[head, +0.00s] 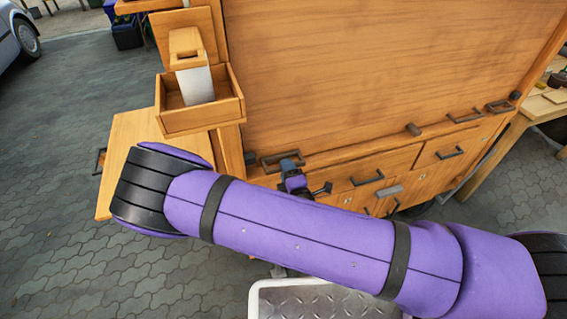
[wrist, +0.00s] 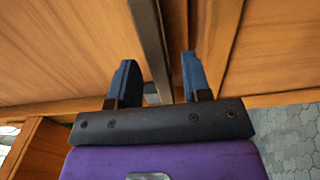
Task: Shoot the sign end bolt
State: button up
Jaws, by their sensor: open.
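My gripper (wrist: 158,78) is open in the wrist view, its two blue fingers apart. A grey metal bar (wrist: 148,40) runs down between the fingers against the wood, and a small grey piece (wrist: 152,98) shows at its lower end. I cannot tell whether the fingers touch either one, or whether either is the bolt. In the head view my gripper (head: 290,165) is small and partly hidden behind my purple arm, in front of the lower edge of the large wooden board (head: 370,70). A dark block (head: 250,158) sits at that board's lower left corner, and another (head: 515,95) at its right.
Below the board are wooden drawers with dark handles (head: 366,178). An open wooden box (head: 205,118) holding a pale upright piece stands at the left, above a wooden side shelf (head: 125,135). A metal tread plate (head: 320,300) lies at the bottom.

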jog(key=shift+x, duration=1.7)
grip_shut()
